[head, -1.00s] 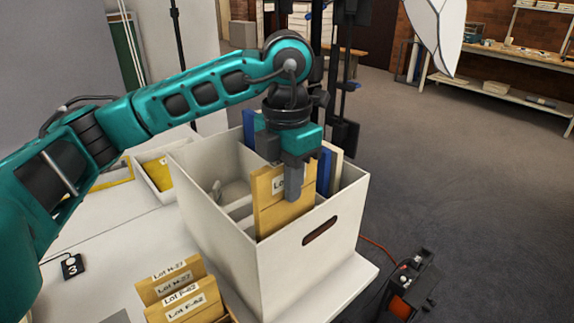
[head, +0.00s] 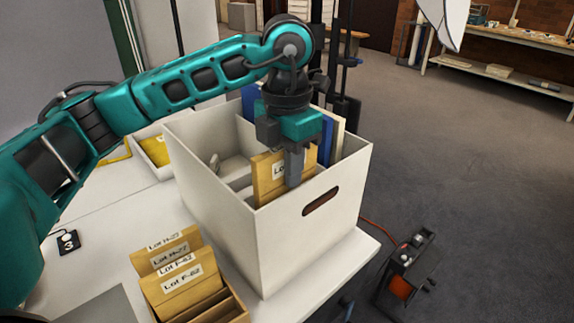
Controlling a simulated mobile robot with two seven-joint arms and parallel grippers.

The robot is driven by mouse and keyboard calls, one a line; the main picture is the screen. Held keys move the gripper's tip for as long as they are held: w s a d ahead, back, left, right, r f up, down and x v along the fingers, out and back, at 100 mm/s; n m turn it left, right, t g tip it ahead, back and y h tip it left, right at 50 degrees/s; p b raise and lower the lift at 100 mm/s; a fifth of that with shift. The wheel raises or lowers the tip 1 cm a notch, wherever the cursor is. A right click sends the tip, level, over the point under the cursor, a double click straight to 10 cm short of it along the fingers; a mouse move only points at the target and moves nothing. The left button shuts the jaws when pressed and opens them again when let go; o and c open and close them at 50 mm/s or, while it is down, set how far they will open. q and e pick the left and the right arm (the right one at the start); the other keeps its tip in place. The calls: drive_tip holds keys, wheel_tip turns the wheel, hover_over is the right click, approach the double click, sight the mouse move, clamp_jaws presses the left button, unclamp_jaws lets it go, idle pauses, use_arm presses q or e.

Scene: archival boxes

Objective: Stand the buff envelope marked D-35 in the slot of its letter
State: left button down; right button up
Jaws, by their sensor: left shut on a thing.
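My left gripper (head: 293,172) reaches down into a white archival box (head: 245,240) on the table and is shut on a buff envelope (head: 268,185). The envelope stands about upright inside the box, near its front right wall. Its lower part is hidden by the box wall. Its label is partly covered by my gripper, so only "Lo" reads and the lot mark cannot be told. Blue folders (head: 327,140) and a pale one stand behind it in the box. My right gripper is not in view.
A holder (head: 235,312) with several buff envelopes, labelled with N-27 and F-62 lots, stands at the front. A white tray with yellow content (head: 155,150) is behind the box at left. A black and orange device (head: 405,275) stands off the table at right.

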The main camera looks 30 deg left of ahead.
use_arm(q)
drive_tip(key=c, duration=0.9)
unclamp_jaws()
wheel_tip(320, 180, up, 11)
drive_tip(key=shift+r+p, duration=0.2)
drive_tip(key=shift+p, duration=0.85)
drive_tip(key=shift+r, duration=0.65)
drive_tip(key=shift+r+p, duration=1.95)
drive_tip(key=shift+r, duration=4.15)
